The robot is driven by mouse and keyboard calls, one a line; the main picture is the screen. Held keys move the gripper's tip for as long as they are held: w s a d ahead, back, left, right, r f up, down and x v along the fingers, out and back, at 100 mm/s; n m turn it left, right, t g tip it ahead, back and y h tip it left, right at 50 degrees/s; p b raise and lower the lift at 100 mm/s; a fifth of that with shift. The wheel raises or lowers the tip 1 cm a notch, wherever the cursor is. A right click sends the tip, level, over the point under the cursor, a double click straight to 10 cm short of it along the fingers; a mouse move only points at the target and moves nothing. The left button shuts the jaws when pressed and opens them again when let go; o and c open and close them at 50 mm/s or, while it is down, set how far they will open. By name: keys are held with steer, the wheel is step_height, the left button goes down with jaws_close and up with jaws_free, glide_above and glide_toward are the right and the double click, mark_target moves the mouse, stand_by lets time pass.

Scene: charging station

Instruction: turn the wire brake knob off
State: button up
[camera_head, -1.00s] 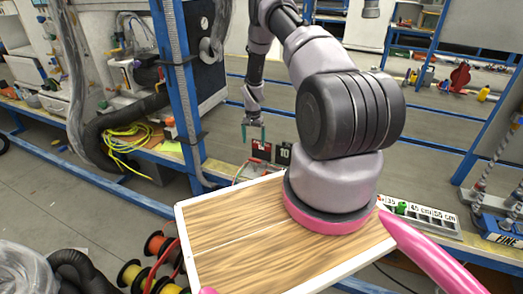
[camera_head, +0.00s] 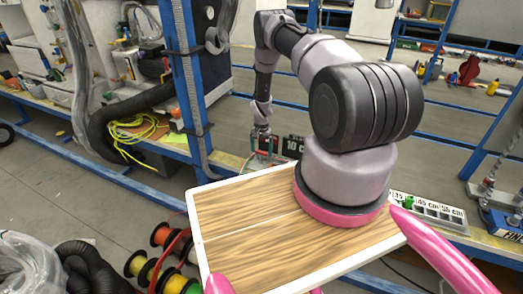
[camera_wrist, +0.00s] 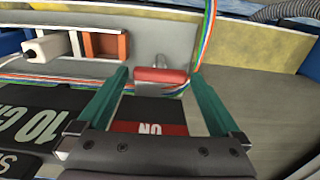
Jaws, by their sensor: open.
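A red, rounded handle on a metal mount, seemingly the wire brake knob (camera_wrist: 160,75), shows in the wrist view at the back of a grey metal panel. A black and red label (camera_wrist: 150,127) reading "ON", upside down, lies on my side of it. My gripper (camera_wrist: 159,72) is open, its two teal fingers to the left and right of the handle in the picture. I cannot tell whether they touch it. In the head view my gripper (camera_head: 263,144) is low at the bench, by a black "10" sign (camera_head: 293,146); the handle is too small to make out there.
Coloured wires (camera_wrist: 208,35) run up close behind the right finger. A white roller and an orange block (camera_wrist: 105,45) sit left of the handle. A blue post (camera_head: 186,80) stands left of my arm. A strip of length labels (camera_head: 428,208) lies right.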

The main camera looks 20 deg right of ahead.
steer(key=c, duration=1.1)
steer(key=shift+c, duration=0.2)
steer(key=shift+n, duration=0.3)
steer(key=n, duration=0.3)
steer(key=shift+n, duration=0.3)
steer(key=n, duration=0.4)
steer(key=shift+n, duration=0.3)
steer(key=n, duration=0.4)
steer(key=shift+n, duration=2.5)
